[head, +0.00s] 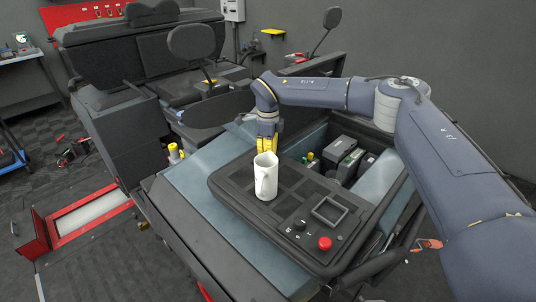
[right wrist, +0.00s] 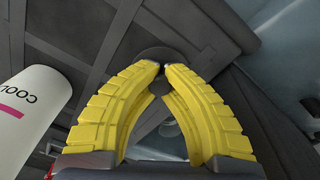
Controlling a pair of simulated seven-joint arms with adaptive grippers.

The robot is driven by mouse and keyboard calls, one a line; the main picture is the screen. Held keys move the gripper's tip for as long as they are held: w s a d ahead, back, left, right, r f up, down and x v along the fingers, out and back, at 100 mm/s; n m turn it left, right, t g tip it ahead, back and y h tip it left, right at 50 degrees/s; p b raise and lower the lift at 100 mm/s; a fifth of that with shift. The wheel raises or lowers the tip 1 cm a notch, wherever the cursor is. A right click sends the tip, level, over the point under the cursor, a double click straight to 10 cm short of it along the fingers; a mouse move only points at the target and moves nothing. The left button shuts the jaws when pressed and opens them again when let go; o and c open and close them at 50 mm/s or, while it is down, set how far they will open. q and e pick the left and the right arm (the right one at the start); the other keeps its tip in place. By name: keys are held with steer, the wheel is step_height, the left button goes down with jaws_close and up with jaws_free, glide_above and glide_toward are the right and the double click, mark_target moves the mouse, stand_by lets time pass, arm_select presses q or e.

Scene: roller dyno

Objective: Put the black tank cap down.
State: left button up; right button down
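My right gripper (right wrist: 161,70) has yellow fingers that bow out and come together at their tips. In the right wrist view a dark round piece, which looks like the black tank cap (right wrist: 155,53), sits at the fingertips, with part of it between them. Whether it touches the dark panel beyond is unclear. In the head view the right gripper (head: 266,143) points down just behind a white container, over the far edge of the black panel (head: 233,191). The cap is not visible there. My left gripper is not in view.
A red button (head: 325,243) and a square frame (head: 330,210) are nearer. An open bay with dark boxes (head: 340,148) lies right.

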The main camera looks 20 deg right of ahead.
steer(key=c, duration=2.1)
jaws_free()
steer(key=shift+f, duration=0.15)
steer(key=o, duration=0.5)
step_height(320, 180, up, 12)
steer(key=shift+r, duration=0.2)
